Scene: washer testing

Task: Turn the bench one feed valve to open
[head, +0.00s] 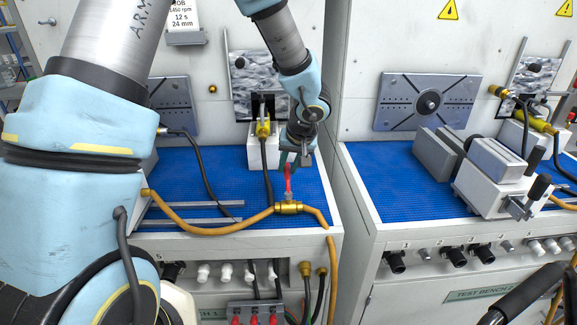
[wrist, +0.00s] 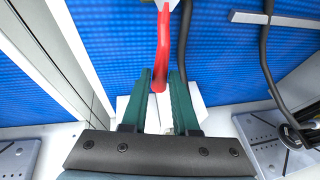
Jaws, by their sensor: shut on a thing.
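The feed valve (head: 289,207) is a brass body in line with an orange hose at the front edge of the left bench's blue mat. Its red lever (head: 288,181) points back from the body, across the hose line. My gripper (head: 288,163) comes down from behind and is shut on the lever's far end. In the wrist view the red lever (wrist: 163,48) runs between the two green fingers of my gripper (wrist: 161,82). The brass body is mostly beyond the top edge of the wrist view.
An orange hose (head: 228,226) runs along the left bench front. Metal rails (head: 195,222) and black cables lie to the left. The right bench (head: 398,190) carries a grey vise-like fixture (head: 497,180).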

